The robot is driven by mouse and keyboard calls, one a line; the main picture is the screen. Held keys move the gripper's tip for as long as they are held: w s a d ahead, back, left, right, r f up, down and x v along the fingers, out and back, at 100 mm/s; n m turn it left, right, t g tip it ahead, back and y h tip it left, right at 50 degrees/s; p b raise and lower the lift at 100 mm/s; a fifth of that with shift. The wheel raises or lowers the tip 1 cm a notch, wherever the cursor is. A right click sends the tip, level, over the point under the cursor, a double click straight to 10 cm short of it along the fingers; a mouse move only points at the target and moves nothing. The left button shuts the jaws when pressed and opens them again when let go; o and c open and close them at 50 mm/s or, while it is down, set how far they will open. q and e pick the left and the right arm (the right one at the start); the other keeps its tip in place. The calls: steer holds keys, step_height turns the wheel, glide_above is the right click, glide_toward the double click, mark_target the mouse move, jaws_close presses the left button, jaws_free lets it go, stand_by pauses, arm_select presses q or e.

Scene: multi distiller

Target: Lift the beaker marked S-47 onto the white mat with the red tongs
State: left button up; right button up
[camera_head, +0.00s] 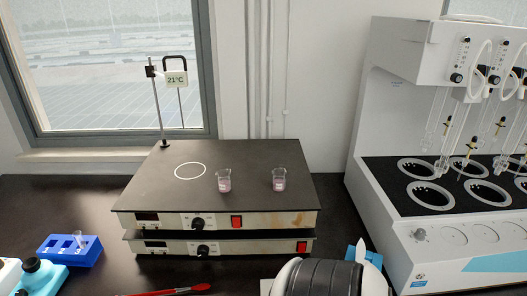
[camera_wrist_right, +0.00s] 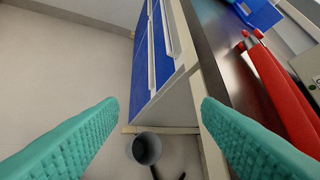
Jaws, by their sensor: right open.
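Two small glass beakers stand on the black hotplate top (camera_head: 150,192): one near the middle (camera_head: 224,181), one to its right (camera_head: 279,180). Both hold pinkish contents, and their labels are too small to read. The red tongs (camera_head: 180,291) lie at the bottom edge of the head view, partly cut off. They also show at the right of the right wrist view (camera_wrist_right: 285,100), on the dark bench. My right gripper (camera_wrist_right: 160,112) is open and empty, its teal fingers at the bench's front edge, left of the tongs. My left gripper is not in view. I cannot make out the white mat.
A large white multi-place distiller (camera_head: 400,230) fills the right. A thermometer stand (camera_head: 160,105) rises behind the hotplate. A grey bin (camera_wrist_right: 146,149) is on the floor.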

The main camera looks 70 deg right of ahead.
steer(key=w+a+r+n+t+y, duration=0.2)
steer(key=w+a+r+n+t, duration=0.15)
steer(key=w+r, duration=0.2)
steer(key=w+a+r+n+t+y, duration=0.25)
steer(key=w+r+n, duration=0.2)
steer(key=r, duration=0.25)
steer(key=a+r+n+g+y, duration=0.65)
steer(key=a+n+y, duration=0.35)
steer(key=n, duration=0.7)
steer(key=s+d+f+n+g+h, duration=0.2)
steer(key=d+f+n+g+h, duration=0.3)
steer(key=d+f+n+g, duration=0.35)
steer(key=d+r+n+g+h, duration=0.1)
steer(key=d+h, duration=0.8)
steer(key=d, duration=1)
steer(key=shift+w+d+r+n+g, duration=0.35)
steer(key=shift+r+n+g, duration=0.1)
steer(key=shift+r, duration=0.2)
